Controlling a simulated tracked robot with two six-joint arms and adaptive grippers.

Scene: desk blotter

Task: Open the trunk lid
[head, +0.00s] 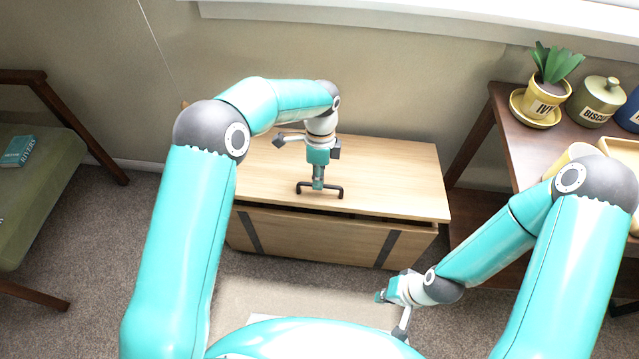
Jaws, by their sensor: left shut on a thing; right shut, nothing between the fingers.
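The wooden trunk (310,238) stands on the floor against the wall, with dark straps on its front. Its light wood lid (395,180) has a dark gap under the front edge, so it looks slightly raised. A black bar handle (335,194) sits on the lid near the front edge.
A green chair (35,195) with a book (17,151) stands at the left. Carpet is clear between chair and trunk.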

